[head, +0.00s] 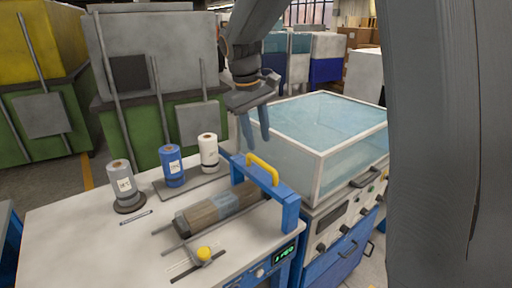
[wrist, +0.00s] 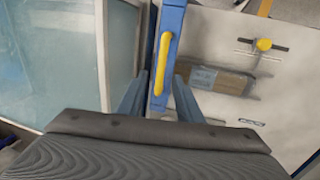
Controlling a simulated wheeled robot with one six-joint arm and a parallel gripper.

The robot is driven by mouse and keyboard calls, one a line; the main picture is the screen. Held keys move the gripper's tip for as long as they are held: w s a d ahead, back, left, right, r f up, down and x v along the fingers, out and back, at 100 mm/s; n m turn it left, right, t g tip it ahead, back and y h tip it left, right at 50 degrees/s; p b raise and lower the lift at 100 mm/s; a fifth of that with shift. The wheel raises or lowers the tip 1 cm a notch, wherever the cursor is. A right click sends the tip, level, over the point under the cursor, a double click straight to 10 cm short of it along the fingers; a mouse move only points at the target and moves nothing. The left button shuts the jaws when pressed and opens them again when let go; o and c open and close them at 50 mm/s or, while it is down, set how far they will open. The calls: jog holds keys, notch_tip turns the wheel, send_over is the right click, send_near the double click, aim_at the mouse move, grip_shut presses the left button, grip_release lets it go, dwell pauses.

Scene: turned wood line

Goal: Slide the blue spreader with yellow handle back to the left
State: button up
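The blue spreader (head: 290,211) with its yellow handle (head: 262,169) stands across the right end of the wood cylinder (head: 205,213) on the white worktop. In the wrist view the blue spreader (wrist: 172,18) runs up the middle, with the yellow handle (wrist: 162,62) along it. My gripper (head: 256,138) is open and empty, with its fingers pointing down above and behind the handle in the head view. In the wrist view my gripper (wrist: 159,78) has one finger on each side of the spreader. I see no contact; the exact height gap is unclear.
Grey (head: 122,182), blue (head: 172,165) and white (head: 208,150) spools stand at the worktop's back. A yellow knob (head: 204,253) is in front of the cylinder. A clear-lidded box (head: 318,152) adjoins on the right. The worktop's left front is free.

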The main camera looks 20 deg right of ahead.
aim_at(261, 161)
jog(key=f, duration=0.2)
jog(key=f+p, duration=0.1)
jog(key=f, duration=0.2)
jog(key=d+f, duration=0.1)
jog(key=f, duration=0.1)
jog(key=shift+w+f+p, duration=0.2)
jog(key=shift+w+p, duration=0.1)
jog(key=shift+p, duration=0.05)
grip_shut()
